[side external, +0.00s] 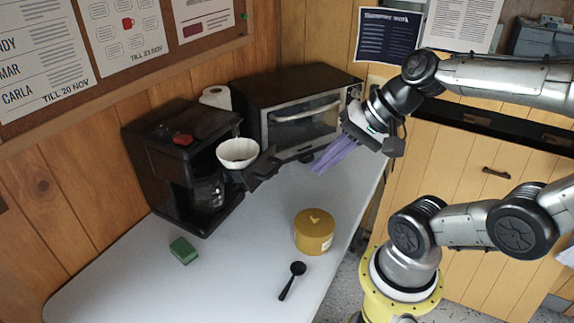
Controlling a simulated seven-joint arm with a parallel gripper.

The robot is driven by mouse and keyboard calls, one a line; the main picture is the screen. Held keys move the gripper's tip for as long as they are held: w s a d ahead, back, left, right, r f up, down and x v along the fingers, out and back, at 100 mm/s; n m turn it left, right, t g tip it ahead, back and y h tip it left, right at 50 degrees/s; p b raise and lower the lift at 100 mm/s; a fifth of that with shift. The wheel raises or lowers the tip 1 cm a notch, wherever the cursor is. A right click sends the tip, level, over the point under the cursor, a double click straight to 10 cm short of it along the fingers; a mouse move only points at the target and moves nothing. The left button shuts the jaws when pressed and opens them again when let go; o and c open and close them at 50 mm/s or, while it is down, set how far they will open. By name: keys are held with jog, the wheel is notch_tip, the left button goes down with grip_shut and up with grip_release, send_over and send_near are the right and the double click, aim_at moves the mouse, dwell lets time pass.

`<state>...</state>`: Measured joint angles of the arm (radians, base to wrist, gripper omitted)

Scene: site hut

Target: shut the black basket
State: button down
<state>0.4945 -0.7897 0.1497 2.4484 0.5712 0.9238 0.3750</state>
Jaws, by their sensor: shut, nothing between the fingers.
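The black basket (261,172) juts out from the front of the black coffee maker (165,165), standing open. A white fluted paper filter (238,153) shows at its top and hides part of it. A dark angular part of the basket points right, toward my gripper. My gripper (318,167) has long purple fingers, shut with nothing between them. They point down and left, in front of the toaster oven, to the right of the basket. A gap shows between fingertips and basket in this view; the depth between them is hard to tell.
A glass carafe (208,192) sits in the coffee maker below the basket. A toaster oven (300,127) stands behind my gripper, with a paper roll (215,97) beside it. A yellow lidded tin (314,232), black spoon (292,281) and green sponge (183,250) lie on the otherwise clear white counter (235,275).

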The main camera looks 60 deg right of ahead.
aim_at(227, 155)
jog(key=d+m+t+h, duration=0.1)
jog(key=d+m, duration=0.3)
jog(key=d, duration=0.1)
jog(key=w+f+h, duration=0.1)
jog(key=w+f, duration=0.7)
jog(key=w, duration=0.2)
jog(key=shift+w+d+f+m, duration=0.15)
jog(key=shift+w+d+m, duration=0.15)
jog(key=shift+m, duration=0.1)
jog(key=shift+w, duration=0.1)
jog(key=w, duration=1.4)
